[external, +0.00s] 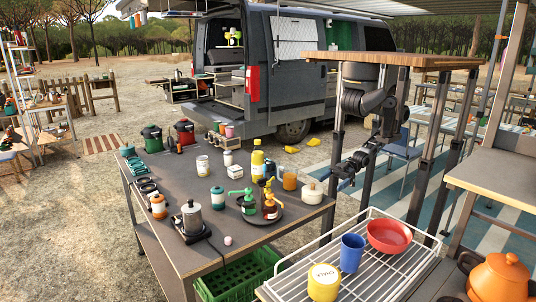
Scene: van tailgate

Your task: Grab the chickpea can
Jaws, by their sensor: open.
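I cannot tell for certain which thing is the chickpea can; labels are too small to read. A pale can (202,165) stands upright towards the back of the dark table. A small white container (235,172) stands to the right of it. A yellow, can-like container with a white lettered top (323,281) stands on the white wire rack at the front; its lettering is not clear. My gripper (343,184) is open and empty, past the table's right edge beside a white lidded pot (312,193), apart from all of these.
The dark table (160,172) also holds a yellow bottle (258,164), pump bottles on a black tray (262,219) and a moka pot (193,217). The wire rack (385,275) holds a blue cup (351,252) and a red bowl (389,236). A wooden top (400,60) is above my arm.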

